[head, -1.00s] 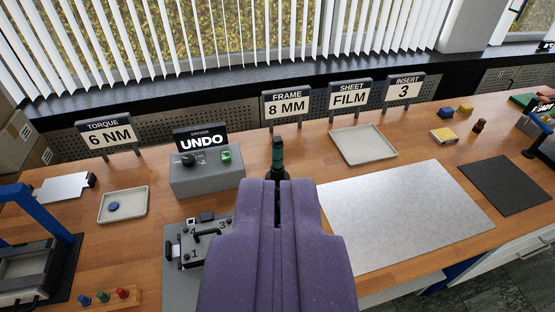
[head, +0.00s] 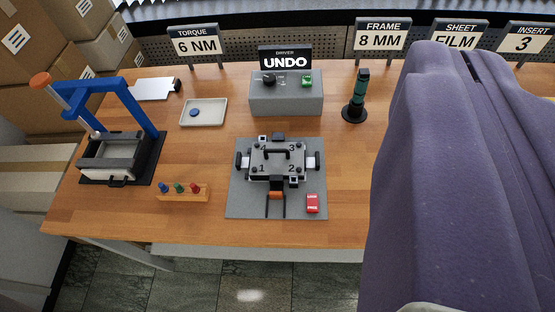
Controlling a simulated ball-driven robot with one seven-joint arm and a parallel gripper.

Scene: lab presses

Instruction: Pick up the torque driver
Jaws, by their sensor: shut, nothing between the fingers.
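The torque driver (head: 361,88), green and black, stands upright in a round black base (head: 354,113) on the bench, right of the grey driver box (head: 286,98). My purple gripper (head: 467,62) fills the right side of the view, seen from behind. Its two halves are together with only a thin dark seam, so it is shut and empty. It appears to the right of the driver in the picture, and I see no contact between them. The gap in depth is hard to tell.
A fixture on a grey plate (head: 233,205) sits front centre. A blue-framed press (head: 130,100) stands left, near a small peg rack (head: 182,194) and a shallow tray (head: 217,118). Signs (head: 383,38) line the back. Bare wood lies in front of the driver.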

